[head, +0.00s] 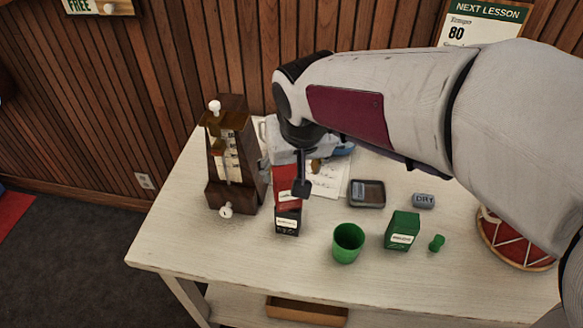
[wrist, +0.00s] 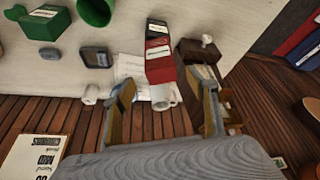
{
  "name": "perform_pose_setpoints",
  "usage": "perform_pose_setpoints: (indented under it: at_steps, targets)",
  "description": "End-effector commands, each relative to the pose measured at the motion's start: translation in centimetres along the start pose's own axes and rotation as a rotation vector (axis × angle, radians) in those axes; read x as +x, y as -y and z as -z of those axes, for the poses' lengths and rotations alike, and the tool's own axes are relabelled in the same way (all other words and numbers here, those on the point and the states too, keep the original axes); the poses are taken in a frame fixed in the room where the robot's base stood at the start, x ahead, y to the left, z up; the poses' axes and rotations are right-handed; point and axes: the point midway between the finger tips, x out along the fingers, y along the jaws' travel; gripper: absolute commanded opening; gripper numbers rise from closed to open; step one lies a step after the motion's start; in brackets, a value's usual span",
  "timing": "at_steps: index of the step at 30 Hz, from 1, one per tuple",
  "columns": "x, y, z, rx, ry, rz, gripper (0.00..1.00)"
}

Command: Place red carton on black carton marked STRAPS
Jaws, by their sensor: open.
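The red carton (head: 287,177) stands upright on top of the black carton (head: 288,230) on the table. Both have white labels whose words are too small to read. In the wrist view the red carton (wrist: 161,74) is ahead of the fingers, with the black carton (wrist: 157,28) beyond it. My gripper (wrist: 165,105) is open, its two fingers spread wide with nothing held between them. In the head view my gripper (head: 303,187) is close to the red carton, and one dark finger shows just right of it; the other is hidden.
A wooden metronome (head: 229,165) stands close left of the cartons. A green cup (head: 348,243), green box (head: 402,231), grey tin (head: 368,194), grey DRY block (head: 424,200) and red drum (head: 513,240) lie to the right. A white mug (wrist: 163,97) is behind the cartons.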

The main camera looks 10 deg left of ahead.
Motion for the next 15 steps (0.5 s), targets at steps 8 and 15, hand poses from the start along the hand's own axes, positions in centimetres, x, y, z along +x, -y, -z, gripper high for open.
perform_pose_setpoints:
  at_steps: [8, 15]
  targets:
    - [-1.35, 0.01, 0.0, 0.0, 0.0, 0.0, 0.58]
    - [-1.38, 0.0, 0.0, 0.0, 0.0, 0.0, 0.58]
